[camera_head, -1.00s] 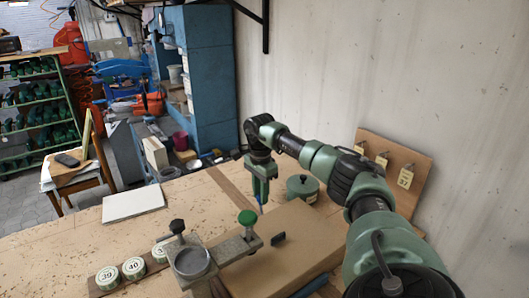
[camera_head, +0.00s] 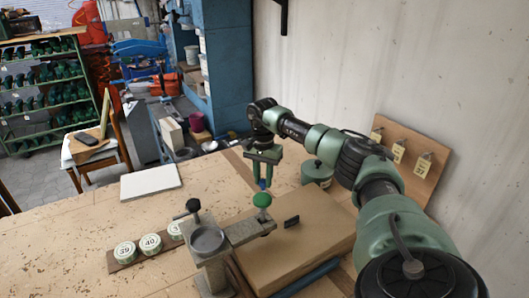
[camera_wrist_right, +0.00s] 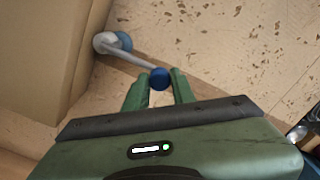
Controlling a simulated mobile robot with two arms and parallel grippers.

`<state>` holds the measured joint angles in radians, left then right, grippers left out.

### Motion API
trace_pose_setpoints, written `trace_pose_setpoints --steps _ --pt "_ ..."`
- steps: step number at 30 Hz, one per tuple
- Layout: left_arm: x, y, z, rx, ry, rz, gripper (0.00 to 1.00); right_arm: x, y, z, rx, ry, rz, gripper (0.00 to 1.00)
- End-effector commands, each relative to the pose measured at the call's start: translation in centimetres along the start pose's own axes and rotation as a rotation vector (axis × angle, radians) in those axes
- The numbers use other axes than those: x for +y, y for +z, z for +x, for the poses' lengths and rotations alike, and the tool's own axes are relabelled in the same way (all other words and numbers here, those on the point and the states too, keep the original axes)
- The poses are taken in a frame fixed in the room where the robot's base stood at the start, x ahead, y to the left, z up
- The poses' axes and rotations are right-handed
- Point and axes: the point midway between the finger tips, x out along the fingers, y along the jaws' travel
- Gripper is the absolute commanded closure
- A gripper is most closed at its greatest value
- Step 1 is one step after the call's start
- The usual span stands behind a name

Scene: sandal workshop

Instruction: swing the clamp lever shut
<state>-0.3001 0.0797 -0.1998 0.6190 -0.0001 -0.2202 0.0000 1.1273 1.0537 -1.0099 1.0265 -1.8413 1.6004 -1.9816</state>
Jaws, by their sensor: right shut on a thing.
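The clamp lever (camera_wrist_right: 132,62) shows in the right wrist view as a thin grey rod. It runs from a pale pivot with a blue cap to a blue knob (camera_wrist_right: 160,79). My right gripper (camera_wrist_right: 160,90) has its two green fingers on either side of that knob and is shut on it. In the head view the right gripper (camera_head: 263,173) points down, with a bit of blue (camera_head: 263,184) at its fingertips. There the lever's rod and pivot are mostly hidden behind the green knob (camera_head: 262,200) of a grey metal fixture (camera_head: 240,233). My left gripper is not in view.
A brown box-like block (camera_head: 300,245) lies beside the fixture. A green lidded pot (camera_head: 316,172) stands right of the gripper, near a tag board (camera_head: 408,160) at the wall. Several numbered tins (camera_head: 150,244) stand left. A white slab (camera_head: 150,182) lies farther back; bench surface between is free.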

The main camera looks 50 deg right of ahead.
Motion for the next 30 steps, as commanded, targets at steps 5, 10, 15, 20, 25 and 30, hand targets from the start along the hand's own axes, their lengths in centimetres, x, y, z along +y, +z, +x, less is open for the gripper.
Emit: trace_pose_setpoints --steps 5,10,15,20,25,30 --pt "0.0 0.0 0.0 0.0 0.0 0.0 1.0 -0.1 0.2 0.1 -0.003 0.001 -0.009 1.0" --pt "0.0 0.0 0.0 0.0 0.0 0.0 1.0 -0.1 0.2 0.1 -0.003 0.002 -0.009 1.0" --pt "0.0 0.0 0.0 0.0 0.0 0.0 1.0 -0.1 0.2 0.1 -0.003 0.002 -0.007 0.66" --pt "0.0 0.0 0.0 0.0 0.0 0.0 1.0 0.0 0.1 0.1 -0.002 0.001 -0.005 0.66" --pt "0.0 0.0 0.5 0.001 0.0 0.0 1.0 -0.1 0.1 -0.9 0.0 -0.002 -0.005 0.66" --pt "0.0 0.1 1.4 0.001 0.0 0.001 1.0 -0.2 0.1 -3.8 0.001 -0.003 -0.005 0.66"
